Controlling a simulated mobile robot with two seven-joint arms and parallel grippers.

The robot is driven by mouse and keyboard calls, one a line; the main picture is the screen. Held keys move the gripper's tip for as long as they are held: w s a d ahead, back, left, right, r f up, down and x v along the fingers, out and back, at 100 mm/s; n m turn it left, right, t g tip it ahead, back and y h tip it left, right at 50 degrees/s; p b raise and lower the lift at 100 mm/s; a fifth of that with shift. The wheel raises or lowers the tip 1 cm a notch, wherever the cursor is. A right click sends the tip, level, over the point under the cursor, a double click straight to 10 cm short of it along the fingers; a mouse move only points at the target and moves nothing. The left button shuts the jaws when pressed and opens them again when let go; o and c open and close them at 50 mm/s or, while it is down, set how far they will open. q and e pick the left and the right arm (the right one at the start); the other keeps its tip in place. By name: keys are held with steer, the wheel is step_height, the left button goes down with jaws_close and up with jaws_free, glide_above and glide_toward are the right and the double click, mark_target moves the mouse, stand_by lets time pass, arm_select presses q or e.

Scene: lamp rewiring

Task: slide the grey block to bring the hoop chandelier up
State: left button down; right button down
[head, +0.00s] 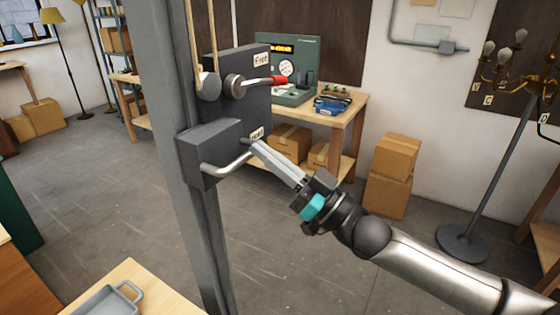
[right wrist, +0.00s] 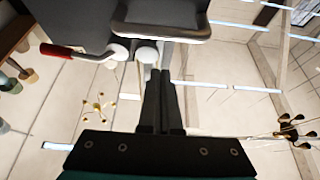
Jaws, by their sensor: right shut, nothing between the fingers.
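The grey block (head: 198,150) sits on a tall grey post (head: 165,60), with a pale bar handle (head: 226,170) on its front. It shows at the top of the right wrist view (right wrist: 160,12). My right gripper (head: 252,144) is shut and empty, its fingertips close to the block's right side by the handle. I cannot tell whether they touch it. In the right wrist view the fingers (right wrist: 163,78) point toward the handle (right wrist: 165,33). I cannot make out the hoop chandelier in either view. My left gripper is out of view.
Above the block is a dark housing (head: 245,85) with a "Free" label, a red-tipped lever (head: 278,80) and ropes (head: 190,40). A workbench (head: 345,115) and cardboard boxes (head: 390,175) stand behind. A tray (head: 108,302) lies front left. The floor around the post is clear.

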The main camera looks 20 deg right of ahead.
mark_target(249, 158)
steer(key=p+x, duration=0.1)
steer(key=x, duration=0.4)
steer(key=shift+s+d+f, duration=0.1)
steer(key=shift+s+f, duration=0.05)
steer(key=shift+f, duration=0.85)
steer(key=shift+s+d+f, duration=0.1)
steer(key=shift+f, duration=0.9)
steer(key=shift+f, duration=0.1)
